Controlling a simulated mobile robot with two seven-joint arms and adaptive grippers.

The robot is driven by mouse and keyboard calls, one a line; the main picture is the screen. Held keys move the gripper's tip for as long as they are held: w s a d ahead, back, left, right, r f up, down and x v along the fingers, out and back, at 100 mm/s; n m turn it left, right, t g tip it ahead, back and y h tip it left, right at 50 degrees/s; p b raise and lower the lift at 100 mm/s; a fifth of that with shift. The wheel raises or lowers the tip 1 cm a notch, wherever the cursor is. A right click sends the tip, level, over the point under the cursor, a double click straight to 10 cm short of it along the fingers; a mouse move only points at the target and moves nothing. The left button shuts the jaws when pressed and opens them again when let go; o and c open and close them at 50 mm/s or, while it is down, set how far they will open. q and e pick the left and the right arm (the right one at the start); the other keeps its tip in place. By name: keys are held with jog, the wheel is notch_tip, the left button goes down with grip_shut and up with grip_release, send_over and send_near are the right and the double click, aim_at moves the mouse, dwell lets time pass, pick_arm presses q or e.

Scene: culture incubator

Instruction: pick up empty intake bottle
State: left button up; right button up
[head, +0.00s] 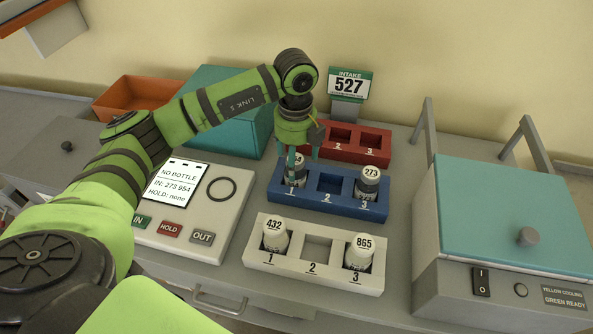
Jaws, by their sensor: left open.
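My left gripper (301,160) points down, open, over slot 1 of the blue rack (325,202). A bottle (297,172) stands in that slot, between or just behind the fingers; its label is mostly hidden, and I cannot tell whether the fingers touch it. A dark bottle labelled 273 (368,186) stands in blue slot 3; blue slot 2 is empty. The intake sign (349,84) reads 527. The red rack (372,151) behind shows slots 2 and 3 empty; its slot 1 is hidden by my gripper. My right gripper is not in view.
A white rack (310,275) in front holds pale bottles 432 (275,238) and 865 (358,253), slot 2 empty. A panel (185,238) reads "NO BOTTLE, IN: 273 954, HOLD: none". A teal-lidded incubator (510,215) stands right; teal (225,100) and orange (135,95) boxes stand back left.

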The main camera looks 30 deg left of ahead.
pick_arm(q)
notch_tip(320, 180, down, 4)
jog(key=shift+r+p, duration=0.1)
jog(key=shift+p, duration=0.4)
jog(key=c, duration=1.1)
jog(key=shift+o, duration=0.2)
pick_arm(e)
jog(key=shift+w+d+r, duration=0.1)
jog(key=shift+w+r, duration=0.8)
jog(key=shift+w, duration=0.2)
